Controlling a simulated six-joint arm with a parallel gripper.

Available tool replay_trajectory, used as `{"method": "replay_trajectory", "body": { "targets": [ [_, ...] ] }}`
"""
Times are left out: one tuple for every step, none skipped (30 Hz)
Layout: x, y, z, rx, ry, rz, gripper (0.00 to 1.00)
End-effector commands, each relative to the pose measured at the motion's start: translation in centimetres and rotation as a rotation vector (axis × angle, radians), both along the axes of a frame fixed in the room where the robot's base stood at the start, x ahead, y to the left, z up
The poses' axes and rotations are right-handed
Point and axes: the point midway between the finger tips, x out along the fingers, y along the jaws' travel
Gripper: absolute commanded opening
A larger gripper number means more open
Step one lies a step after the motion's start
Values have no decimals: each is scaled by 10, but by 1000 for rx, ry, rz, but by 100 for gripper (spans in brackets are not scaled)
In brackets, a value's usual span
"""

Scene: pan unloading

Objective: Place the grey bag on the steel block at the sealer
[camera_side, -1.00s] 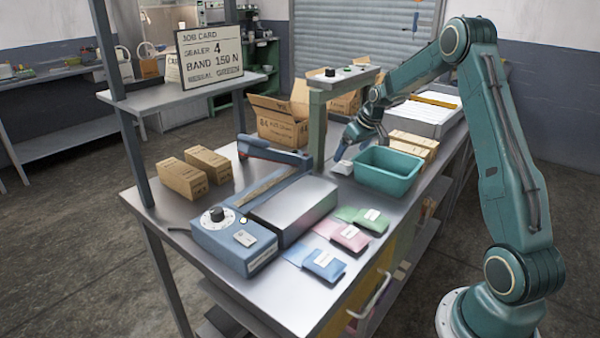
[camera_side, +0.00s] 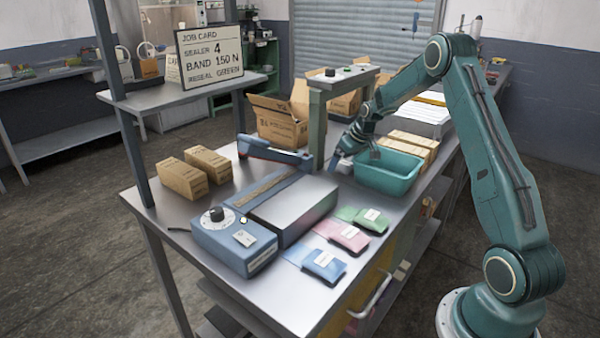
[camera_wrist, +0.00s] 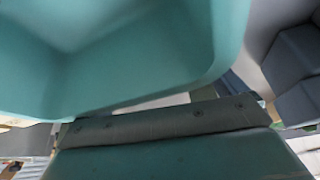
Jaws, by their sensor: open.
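The steel block (camera_side: 293,208) lies flat with a bare top, against the blue sealer (camera_side: 232,243) on the bench. My gripper (camera_side: 338,160) is open and low over the bench, behind the block's far right corner and close to the left end of the green tub (camera_side: 398,178). I cannot make out the grey bag now; my gripper and the tub may hide it. In the wrist view the tub (camera_wrist: 120,60) fills most of the top, with a dark teal bar across the bottom, and no bag can be told apart there.
Green (camera_side: 362,217), pink (camera_side: 342,235) and blue (camera_side: 322,263) bags lie along the bench's right side. The sealer's long arm (camera_side: 272,151) runs behind the block. A green post frame (camera_side: 318,125) stands behind my gripper. Small cartons (camera_side: 408,145) stand behind the tub.

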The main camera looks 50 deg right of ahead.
Motion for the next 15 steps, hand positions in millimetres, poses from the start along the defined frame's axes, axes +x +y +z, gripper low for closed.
{"method": "replay_trajectory", "body": {
  "targets": [
    [0,0,0,0,0,0,97],
    [0,0,0,0,0,0,97],
    [0,0,0,0,0,0,97],
    [0,0,0,0,0,0,97],
    [0,0,0,0,0,0,97],
    [0,0,0,0,0,0,97],
    [0,0,0,0,0,0,95],
    [0,0,0,0,0,0,89],
    [0,0,0,0,0,0,81],
    [0,0,0,0,0,0,75],
    [0,0,0,0,0,0,69],
    [0,0,0,0,0,0,61],
    [0,0,0,0,0,0,55],
    [0,0,0,0,0,0,49],
    [0,0,0,0,0,0,44]
  ]
}}
